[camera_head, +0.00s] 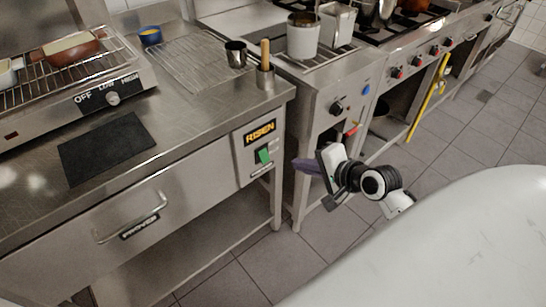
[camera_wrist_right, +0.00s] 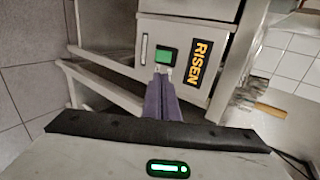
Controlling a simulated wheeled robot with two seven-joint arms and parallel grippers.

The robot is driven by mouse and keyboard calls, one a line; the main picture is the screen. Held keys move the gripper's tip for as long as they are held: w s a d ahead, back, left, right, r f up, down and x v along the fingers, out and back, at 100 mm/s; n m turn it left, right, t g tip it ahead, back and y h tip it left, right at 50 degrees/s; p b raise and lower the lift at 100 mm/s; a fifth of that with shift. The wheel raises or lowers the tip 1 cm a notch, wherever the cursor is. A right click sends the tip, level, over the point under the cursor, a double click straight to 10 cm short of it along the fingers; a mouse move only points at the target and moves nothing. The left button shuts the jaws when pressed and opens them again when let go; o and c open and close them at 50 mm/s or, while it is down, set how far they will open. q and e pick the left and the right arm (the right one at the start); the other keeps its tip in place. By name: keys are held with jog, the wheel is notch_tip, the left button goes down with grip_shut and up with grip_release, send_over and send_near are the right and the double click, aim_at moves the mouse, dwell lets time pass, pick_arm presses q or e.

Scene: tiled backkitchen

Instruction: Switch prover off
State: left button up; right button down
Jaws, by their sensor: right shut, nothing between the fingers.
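The prover (camera_head: 150,215) is a steel drawer unit under the counter at left, with a handle and a "PROVER" label. On its right end is a control panel with a green switch (camera_head: 263,155) below a lit "RISEN" display (camera_head: 260,132). In the right wrist view the green switch (camera_wrist_right: 166,56) is just beyond the fingertips, and the display (camera_wrist_right: 202,62) is beside it. My right gripper (camera_head: 296,164) is shut and empty, its purple fingers pointing at the panel from the right. In the wrist view the fingertips (camera_wrist_right: 162,76) appear just below the switch; contact cannot be told. My left gripper is out of view.
A dark mat (camera_head: 105,148) and a warmer with a knob (camera_head: 113,98) sit on the counter. A metal cup (camera_head: 236,54) and a utensil holder (camera_head: 265,76) stand near its right corner. A stove (camera_head: 345,85) stands to the right. Tiled floor (camera_head: 240,268) is clear in front.

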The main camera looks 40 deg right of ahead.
jog(key=b, duration=0.2)
send_near(267, 158)
jog(key=x, duration=0.5)
jog(key=shift+w, duration=0.2)
jog(key=shift+w+f, duration=0.35)
jog(key=shift+w, duration=0.1)
